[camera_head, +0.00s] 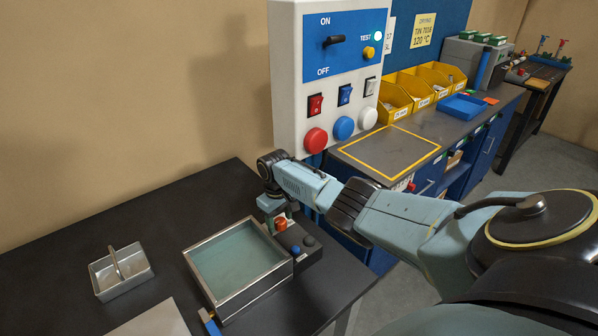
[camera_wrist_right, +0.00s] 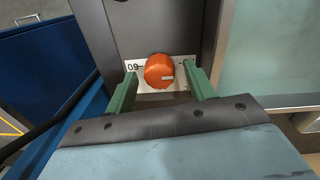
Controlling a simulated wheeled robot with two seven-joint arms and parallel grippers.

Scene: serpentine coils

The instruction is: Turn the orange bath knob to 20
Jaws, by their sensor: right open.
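The orange bath knob (camera_wrist_right: 159,70) sits on a white scale plate (camera_wrist_right: 146,88) on the dark bath control box. A small pale mark shows on the knob's lower right part. The plate's left print reads like an upside-down 60; the rest is partly hidden. My right gripper (camera_wrist_right: 161,71) is open, with one green finger on each side of the knob. Whether the fingers touch it I cannot tell. In the head view the knob (camera_head: 281,223) shows just below my right gripper (camera_head: 271,206). My left gripper is not in view.
The steel-rimmed bath (camera_head: 195,269) with greenish liquid stands beside the control box on the black table (camera_head: 130,222). A small metal tray (camera_head: 140,283) lies to the left. A white switch panel (camera_head: 287,95) hangs behind my right arm. A blue button (camera_head: 295,249) is near the knob.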

